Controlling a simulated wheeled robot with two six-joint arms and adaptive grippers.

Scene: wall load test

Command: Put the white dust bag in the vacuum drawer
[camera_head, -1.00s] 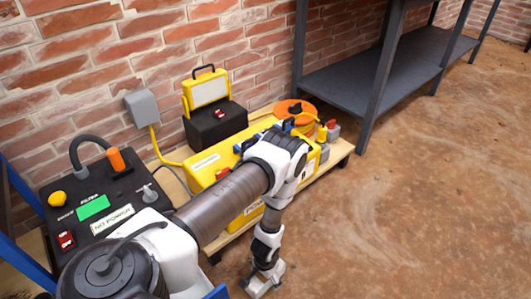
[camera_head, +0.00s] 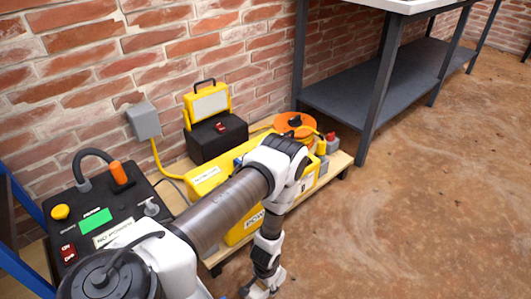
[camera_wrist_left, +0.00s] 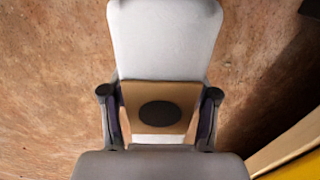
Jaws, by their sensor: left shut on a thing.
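The white dust bag (camera_wrist_left: 165,40) fills the upper middle of the left wrist view, with a tan collar plate (camera_wrist_left: 190,92) that has a dark round hole. My left gripper (camera_wrist_left: 159,118) is shut on it, its two fingers on either side of the collar. In the head view my left gripper (camera_head: 262,289) hangs low over the floor near the bottom edge, and the bag is hardly distinguishable there. I cannot make out an open vacuum drawer. My right gripper is out of view.
A black panel unit (camera_head: 137,210) with a hose, orange handle and yellow button is at left. A yellow unit (camera_head: 208,180), black case with lamp (camera_head: 216,136) and orange reel (camera_head: 294,124) sit by the wall. A grey shelf (camera_head: 375,100) stands beyond; floor at right is clear.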

